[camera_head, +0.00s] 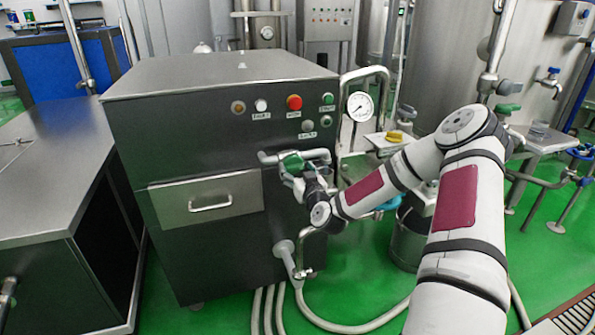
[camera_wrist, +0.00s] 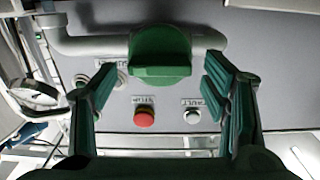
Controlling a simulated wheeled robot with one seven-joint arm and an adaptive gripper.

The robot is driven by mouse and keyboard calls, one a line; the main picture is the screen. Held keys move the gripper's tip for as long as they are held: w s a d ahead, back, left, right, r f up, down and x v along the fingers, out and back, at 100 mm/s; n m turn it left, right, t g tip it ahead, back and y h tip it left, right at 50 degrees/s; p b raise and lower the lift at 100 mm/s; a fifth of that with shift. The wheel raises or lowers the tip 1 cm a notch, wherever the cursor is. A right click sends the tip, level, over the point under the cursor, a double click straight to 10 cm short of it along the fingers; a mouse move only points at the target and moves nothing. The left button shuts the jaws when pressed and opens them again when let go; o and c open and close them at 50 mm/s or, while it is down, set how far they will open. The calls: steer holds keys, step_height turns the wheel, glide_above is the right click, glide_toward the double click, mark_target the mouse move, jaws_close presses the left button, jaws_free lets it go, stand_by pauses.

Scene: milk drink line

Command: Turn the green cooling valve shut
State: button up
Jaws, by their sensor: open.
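The green cooling valve (camera_wrist: 160,55) is a knob on a grey horizontal pipe across the front of a dark steel machine. In the wrist view it sits upper middle, between and beyond my fingertips. In the head view the valve (camera_head: 291,162) shows on the pipe, partly hidden by my gripper. My gripper (camera_wrist: 160,90) is open, with one dark green finger on each side of the valve. Gaps show between the fingers and the knob, and nothing is held. In the head view my gripper (camera_head: 300,178) is right at the machine front, below the buttons.
The machine (camera_head: 215,140) carries a red button (camera_head: 294,102), a white button (camera_head: 260,105) and green buttons above the valve. A drawer handle (camera_head: 210,203) is to the left. A pressure gauge (camera_head: 360,106) and bent rail stand at the right. Hoses (camera_head: 350,325) lie on the green floor.

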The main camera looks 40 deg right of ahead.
steer(key=c, duration=1.2)
steer(key=shift+o, duration=0.2)
steer(key=shift+m, duration=0.3)
steer(key=m, duration=0.3)
steer(key=shift+d+m+p, duration=0.1)
steer(key=shift+m+p, duration=0.2)
steer(key=shift+p, duration=0.1)
steer(key=m, duration=0.4)
steer(key=shift+s+d+m+p, duration=0.1)
steer(key=shift+m+p, duration=0.2)
steer(key=shift+p, duration=0.05)
steer(key=m, duration=0.4)
steer(key=shift+f+p, duration=0.15)
steer(key=shift+p, duration=0.2)
steer(key=m, duration=0.5)
steer(key=shift+d+f+p, duration=0.1)
steer(key=shift+f+p, duration=0.05)
steer(key=shift+p, duration=0.15)
